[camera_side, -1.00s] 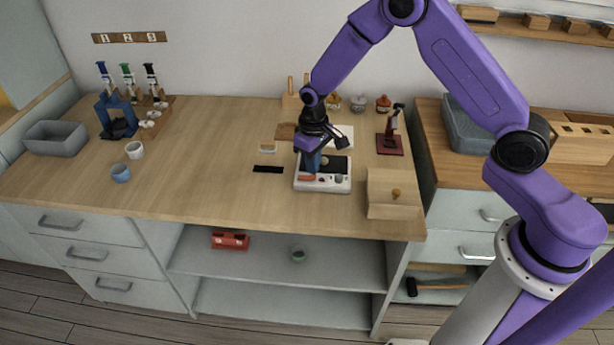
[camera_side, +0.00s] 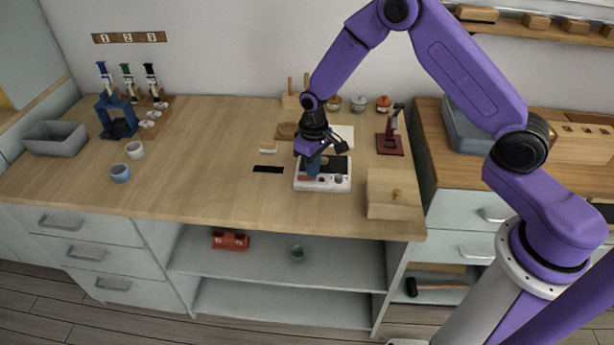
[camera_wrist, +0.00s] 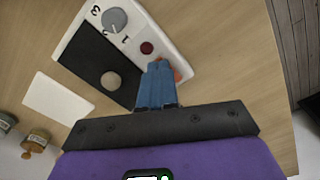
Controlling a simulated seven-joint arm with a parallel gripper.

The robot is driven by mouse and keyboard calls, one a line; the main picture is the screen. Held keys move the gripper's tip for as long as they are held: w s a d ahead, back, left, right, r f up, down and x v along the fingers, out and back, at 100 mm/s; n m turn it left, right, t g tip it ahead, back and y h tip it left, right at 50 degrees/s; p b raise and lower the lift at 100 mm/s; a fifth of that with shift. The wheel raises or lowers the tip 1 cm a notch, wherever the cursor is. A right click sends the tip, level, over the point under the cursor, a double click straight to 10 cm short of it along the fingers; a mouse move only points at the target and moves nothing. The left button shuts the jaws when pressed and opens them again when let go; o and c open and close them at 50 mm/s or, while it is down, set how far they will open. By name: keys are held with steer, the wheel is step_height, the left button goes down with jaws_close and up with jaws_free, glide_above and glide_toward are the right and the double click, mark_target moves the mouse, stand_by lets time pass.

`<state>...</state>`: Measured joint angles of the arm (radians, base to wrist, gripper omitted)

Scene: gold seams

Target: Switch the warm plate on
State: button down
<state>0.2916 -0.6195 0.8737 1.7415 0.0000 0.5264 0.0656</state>
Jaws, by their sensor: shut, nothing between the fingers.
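The warm plate (camera_side: 342,187) is a white box with a dark top, standing on the wooden table near its front right. In the wrist view, the warm plate (camera_wrist: 176,30) shows a grey dial (camera_wrist: 114,20) marked with numbers, a dark red round lamp (camera_wrist: 147,47) and an orange-red switch (camera_wrist: 178,74). A round beige thing (camera_wrist: 111,82) is on the dark top. My gripper (camera_side: 312,173) is shut and empty, pointing down over the switch end. In the wrist view, my gripper's blue fingertips (camera_wrist: 158,68) partly cover the switch; I cannot tell whether they touch it.
A wooden box with a knob (camera_side: 394,194) stands right of the warm plate. A dark red stand (camera_side: 390,145) is behind it. A white card (camera_wrist: 58,97) lies beside the plate.

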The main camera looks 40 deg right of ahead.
steer(key=shift+f, duration=0.4)
stand_by(0.3)
steer(key=shift+r, duration=3.5)
steer(key=s+a+r+n, duration=0.2)
steer(key=s+r, duration=0.3)
steer(key=s, duration=0.3)
steer(key=s+a+r+n, duration=0.1)
steer(key=s+r+n, duration=0.2)
steer(key=s+r, duration=0.45)
steer(key=s+d+n, duration=0.2)
steer(key=s+d, duration=0.1)
steer(key=s, duration=0.6)
steer(key=s+d+r+n, duration=0.1)
steer(key=s+d+n, duration=0.1)
steer(key=s, duration=0.7)
steer(key=shift+s+d+r+n, duration=0.25)
steer(key=shift+s+d+n, duration=0.1)
steer(key=shift+d, duration=0.5)
